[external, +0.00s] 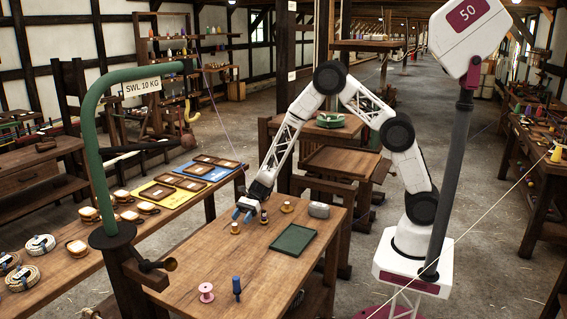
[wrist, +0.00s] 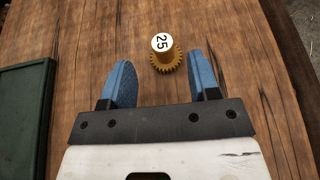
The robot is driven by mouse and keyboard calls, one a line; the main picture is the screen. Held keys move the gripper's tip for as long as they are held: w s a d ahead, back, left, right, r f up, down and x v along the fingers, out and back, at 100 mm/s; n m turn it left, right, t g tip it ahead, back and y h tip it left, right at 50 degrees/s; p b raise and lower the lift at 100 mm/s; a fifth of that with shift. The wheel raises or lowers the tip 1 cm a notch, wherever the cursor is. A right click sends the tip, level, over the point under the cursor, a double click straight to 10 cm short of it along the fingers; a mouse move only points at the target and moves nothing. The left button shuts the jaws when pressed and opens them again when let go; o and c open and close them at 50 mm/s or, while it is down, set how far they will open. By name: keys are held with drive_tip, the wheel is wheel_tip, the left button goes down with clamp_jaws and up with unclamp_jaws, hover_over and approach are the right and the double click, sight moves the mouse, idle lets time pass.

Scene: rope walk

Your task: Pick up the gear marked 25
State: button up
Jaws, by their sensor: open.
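The gear marked 25 (wrist: 166,58) is a small golden-brown toothed gear with a post and a white top bearing the number. It stands upright on the wooden table in the wrist view, just beyond the span between my fingertips. In the external view it appears to be the golden piece (external: 235,228) just in front of my gripper. My gripper (external: 242,215) has blue fingers and hangs low over the table. In the wrist view my gripper (wrist: 160,76) is open and empty, with a finger to each side of the gear's line. I see no contact.
A dark green tray (external: 293,240) lies to the right; its edge shows in the wrist view (wrist: 25,110). Another golden piece (external: 287,206), a dark piece (external: 264,216) and a grey block (external: 319,210) stand behind. A pink spool (external: 206,292) and blue peg (external: 237,286) stand in front.

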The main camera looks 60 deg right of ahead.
sight(235, 224)
drive_tip(key=shift+x, duration=2.55)
drive_tip(key=shift+w+r, duration=0.1)
drive_tip(key=shift+w, duration=0.1)
clamp_jaws()
drive_tip(key=shift+r, duration=0.15)
drive_tip(key=shift+r, duration=4.85)
